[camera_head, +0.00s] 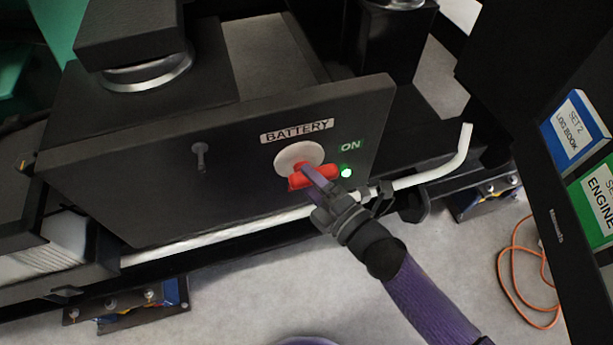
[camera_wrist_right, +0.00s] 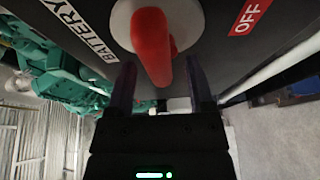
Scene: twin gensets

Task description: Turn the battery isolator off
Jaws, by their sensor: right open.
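The battery isolator is a red handle (camera_head: 314,177) on a round white disc (camera_head: 299,157), set on a dark panel (camera_head: 120,180) under a "BATTERY" label (camera_head: 297,131). An "ON" label (camera_head: 350,147) and a lit green lamp (camera_head: 346,171) are to its right. My right gripper (camera_head: 312,180) reaches the handle from below right. In the right wrist view the red handle (camera_wrist_right: 152,45) stands between the two open fingers (camera_wrist_right: 158,85), with gaps on both sides. That view also shows a red "OFF" label (camera_wrist_right: 250,14). My left gripper is not in view.
A white pipe (camera_head: 440,172) runs along the panel's lower edge and bends up at right. A small dark knob (camera_head: 200,155) sticks out left of the isolator. A dark holder with log books (camera_head: 575,130) stands at right. An orange cable (camera_head: 510,275) lies on the floor.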

